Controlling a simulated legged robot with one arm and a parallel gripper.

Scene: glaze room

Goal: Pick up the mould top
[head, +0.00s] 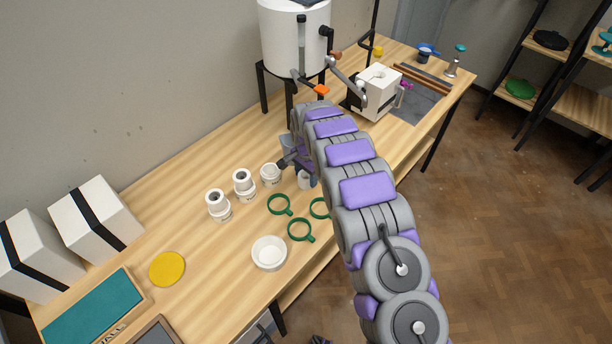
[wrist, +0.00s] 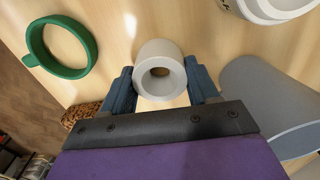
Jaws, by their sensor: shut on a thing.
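My gripper (wrist: 161,82) is shut on a white, thick-walled ring-shaped piece with a round hole, the mould top (wrist: 150,48). The dark blue fingers press it from both sides. In the head view my gripper (head: 296,162) is over the bench beside the white moulds, partly hidden by my arm. The mould top (head: 304,181) shows there as a small white piece low by the gripper. I cannot tell whether it touches the bench. A white mould with an open top (head: 270,175) stands just left of the gripper.
Green handled rings (head: 301,230) and a white bowl (head: 268,254) lie in front on the wooden bench (head: 205,262). A white tank (head: 294,38) on black legs stands behind. A grey cylinder (wrist: 270,92) is close on the wrist view's right.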

